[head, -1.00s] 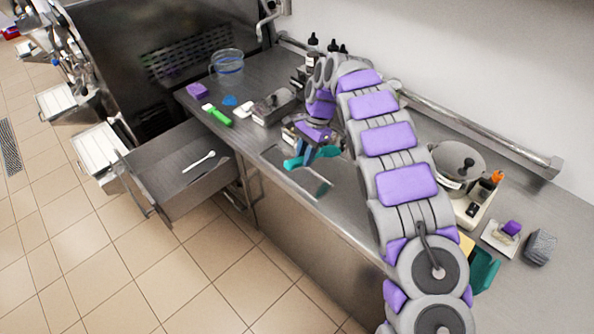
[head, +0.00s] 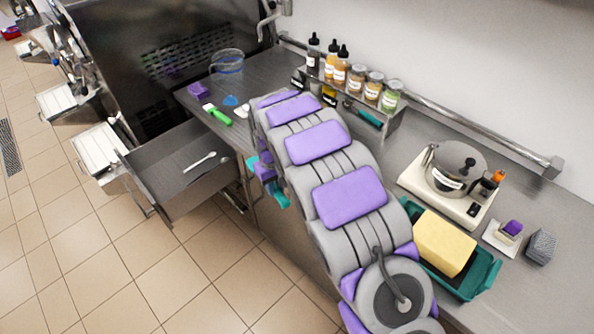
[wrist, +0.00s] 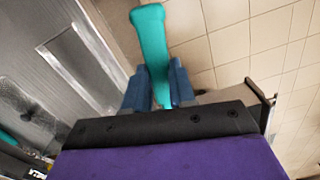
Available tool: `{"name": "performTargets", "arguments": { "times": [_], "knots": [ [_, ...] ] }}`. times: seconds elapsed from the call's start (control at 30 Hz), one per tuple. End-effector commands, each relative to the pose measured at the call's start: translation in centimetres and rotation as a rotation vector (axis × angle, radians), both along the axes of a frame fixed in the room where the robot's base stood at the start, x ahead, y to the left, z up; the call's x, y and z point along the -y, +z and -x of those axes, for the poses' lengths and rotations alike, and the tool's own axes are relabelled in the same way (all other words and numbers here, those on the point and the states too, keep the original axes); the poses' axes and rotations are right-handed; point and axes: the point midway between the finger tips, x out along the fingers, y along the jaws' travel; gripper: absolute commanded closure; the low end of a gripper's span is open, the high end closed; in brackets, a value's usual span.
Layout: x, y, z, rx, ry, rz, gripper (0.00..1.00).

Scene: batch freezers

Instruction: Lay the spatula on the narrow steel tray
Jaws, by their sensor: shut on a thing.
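My gripper (wrist: 158,82) is shut on a teal spatula (wrist: 151,45), whose rounded end points away between the blue fingers in the wrist view. In the head view my gripper (head: 265,172) and the spatula (head: 281,196) show at the counter's front edge, partly covered by my arm. A narrow steel rectangle with a thin rim, seemingly the narrow steel tray (wrist: 82,62), lies on the counter left of the spatula in the wrist view. My arm hides it in the head view. The spatula is apart from it, with floor behind its end.
An open drawer (head: 170,190) with a white spoon (head: 200,161) juts out left of my gripper. A green-handled brush (head: 219,116) lies on the counter. A rack of bottles and jars (head: 352,94), a scale with a pot (head: 455,168) and a teal tub (head: 480,281) stand right of my arm.

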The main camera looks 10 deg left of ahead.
Motion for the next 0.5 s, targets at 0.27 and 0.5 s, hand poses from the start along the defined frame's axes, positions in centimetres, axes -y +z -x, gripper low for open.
{"name": "performTargets", "arguments": {
  "times": [0.27,0.5],
  "knots": [
    [-0.1,-1.0,0.9,0.028,0.207,-0.033,1.0],
    [3.4,-1.5,-3.0,0.034,0.209,-0.041,1.0]
  ]
}}
